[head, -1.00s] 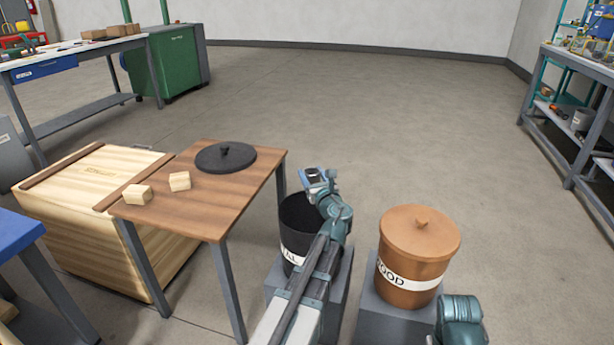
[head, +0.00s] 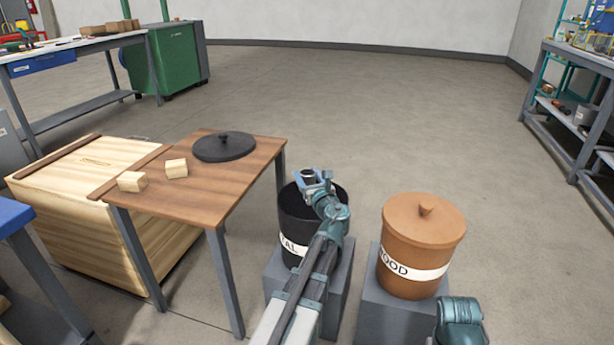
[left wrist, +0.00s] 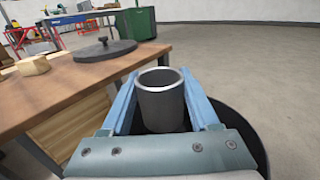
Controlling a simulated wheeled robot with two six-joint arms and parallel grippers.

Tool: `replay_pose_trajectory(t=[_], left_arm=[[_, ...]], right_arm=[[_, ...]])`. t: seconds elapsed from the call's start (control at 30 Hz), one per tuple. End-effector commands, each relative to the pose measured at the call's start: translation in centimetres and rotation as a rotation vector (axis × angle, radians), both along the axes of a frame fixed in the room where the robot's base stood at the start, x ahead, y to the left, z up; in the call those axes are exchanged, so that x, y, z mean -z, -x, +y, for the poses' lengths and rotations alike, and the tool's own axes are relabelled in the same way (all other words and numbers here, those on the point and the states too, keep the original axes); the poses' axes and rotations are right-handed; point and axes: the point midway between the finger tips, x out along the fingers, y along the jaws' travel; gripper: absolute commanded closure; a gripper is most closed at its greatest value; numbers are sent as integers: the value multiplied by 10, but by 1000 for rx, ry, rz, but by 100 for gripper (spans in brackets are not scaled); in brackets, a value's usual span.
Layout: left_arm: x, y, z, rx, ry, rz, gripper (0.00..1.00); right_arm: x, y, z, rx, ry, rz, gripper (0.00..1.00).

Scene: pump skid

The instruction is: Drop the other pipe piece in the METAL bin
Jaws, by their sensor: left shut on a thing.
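My left gripper (head: 312,178) is above the mouth of the black METAL bin (head: 296,226), which stands open without its lid. In the left wrist view, its two blue fingers (left wrist: 162,104) are shut on a grey pipe piece (left wrist: 160,104), a short hollow cylinder held with its open end up. In the head view only a small part of the pipe piece shows between the fingers. The bin's dark rim (left wrist: 250,130) shows below and to the right in the left wrist view. Part of my other arm shows at the bottom right of the head view, but its gripper does not.
The brown WOOD bin (head: 421,250), lid on, stands right of the METAL bin. A wooden table (head: 215,200) at left holds a black lid (head: 224,148) and two wood blocks (head: 132,181). The floor behind the bins is clear.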

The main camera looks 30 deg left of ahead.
Motion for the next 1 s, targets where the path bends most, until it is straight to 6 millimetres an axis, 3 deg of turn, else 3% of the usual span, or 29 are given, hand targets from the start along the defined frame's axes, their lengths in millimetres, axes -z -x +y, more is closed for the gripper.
replay_pose_trajectory(t=[0.3,0.33,0.5,0.83,1.0], left_arm=[[4,0,0,0,0,0,100],[4,0,0,0,0,0,35],[4,0,0,0,0,0,4],[4,2,-2,1,0,0,4],[4,17,-18,2,0,0,4]], right_arm=[[4,0,0,1,0,0,24],[4,0,0,1,0,0,24],[4,0,0,1,0,0,24],[4,0,0,1,0,0,24],[4,0,0,1,0,0,24]])
